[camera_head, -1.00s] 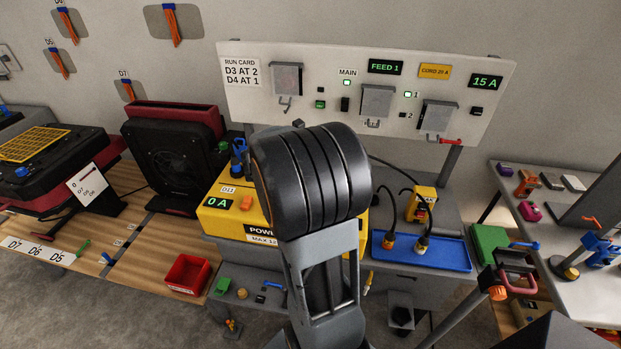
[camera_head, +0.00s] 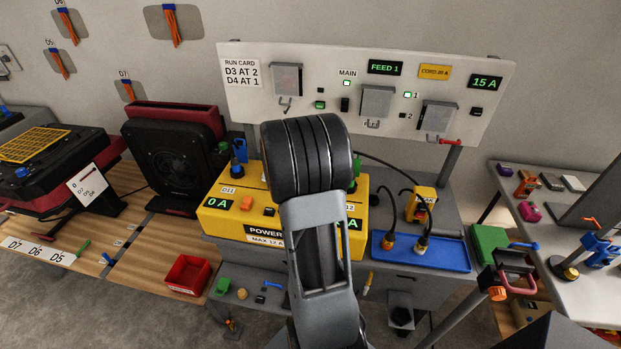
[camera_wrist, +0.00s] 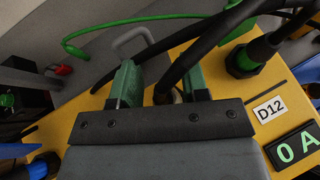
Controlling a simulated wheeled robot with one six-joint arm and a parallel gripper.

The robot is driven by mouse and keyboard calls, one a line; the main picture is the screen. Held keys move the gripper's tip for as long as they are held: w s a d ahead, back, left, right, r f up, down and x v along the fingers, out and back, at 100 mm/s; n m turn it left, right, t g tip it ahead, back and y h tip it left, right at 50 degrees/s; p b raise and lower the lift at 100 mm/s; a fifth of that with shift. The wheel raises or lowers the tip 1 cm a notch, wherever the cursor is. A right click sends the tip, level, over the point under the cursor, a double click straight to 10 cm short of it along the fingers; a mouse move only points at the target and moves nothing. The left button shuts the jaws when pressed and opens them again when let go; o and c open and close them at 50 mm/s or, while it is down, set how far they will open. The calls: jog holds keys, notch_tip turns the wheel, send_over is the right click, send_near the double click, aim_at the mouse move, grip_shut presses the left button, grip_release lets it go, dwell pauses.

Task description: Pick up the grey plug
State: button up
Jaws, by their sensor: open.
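My gripper (camera_wrist: 160,88) is open in the wrist view, its two green fingers apart above the yellow power box (camera_wrist: 55,132). Between the fingers, a dark cable (camera_wrist: 188,58) runs down to a dark, round plug-like end (camera_wrist: 174,96), partly hidden by the gripper. I cannot tell for sure that this is the grey plug, or whether a finger touches it. In the head view my arm hides the gripper and this spot on the power box (camera_head: 213,222).
A green-collared plug (camera_wrist: 245,62) with a thick black cable stands close right of the fingers, by the D12 label (camera_wrist: 269,109). A grey loop handle (camera_wrist: 133,38) and green cable (camera_wrist: 165,18) lie beyond. The blue tray (camera_head: 455,260) holds two corded plugs.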

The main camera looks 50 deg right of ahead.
grip_shut()
jog(key=shift+r, duration=0.15)
dwell(0.5)
